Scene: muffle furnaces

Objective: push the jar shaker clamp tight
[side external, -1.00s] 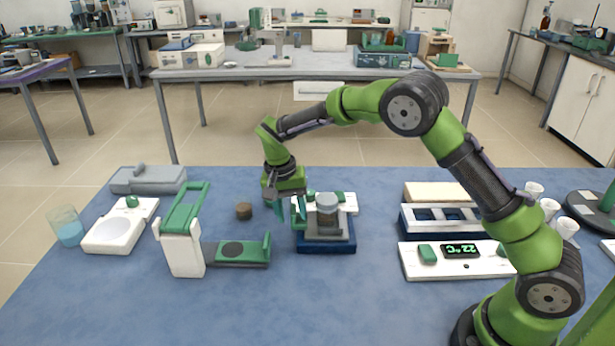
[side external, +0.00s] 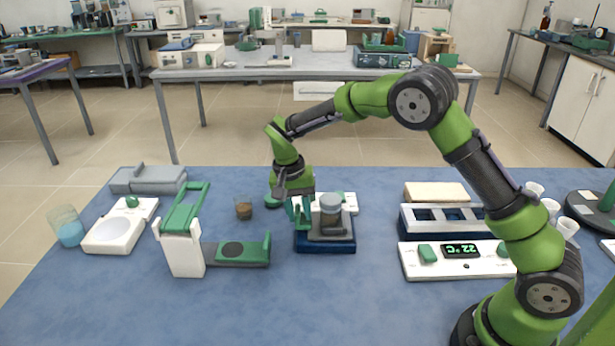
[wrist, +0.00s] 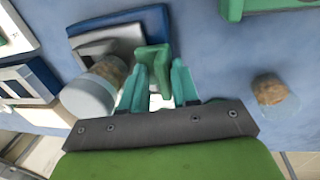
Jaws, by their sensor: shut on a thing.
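The jar shaker (side external: 325,244) has a dark blue base and a grey platform, on the near table. A clear jar with brown contents (side external: 330,211) stands upright on it; the jar also shows in the wrist view (wrist: 92,92). My gripper (side external: 300,214) points down at the shaker's left side, close beside the jar. In the wrist view its teal fingers (wrist: 158,88) are shut on the green clamp (wrist: 152,60), one finger on each side. The left finger lies between clamp and jar, so I cannot tell whether the clamp touches the jar.
A small brown-filled beaker (side external: 243,208) stands left of the shaker. A white-and-green device (side external: 183,250) stands further left, beside a white balance (side external: 114,234). A white panel with a display (side external: 455,260) and a blue-white rack (side external: 437,220) are on the right.

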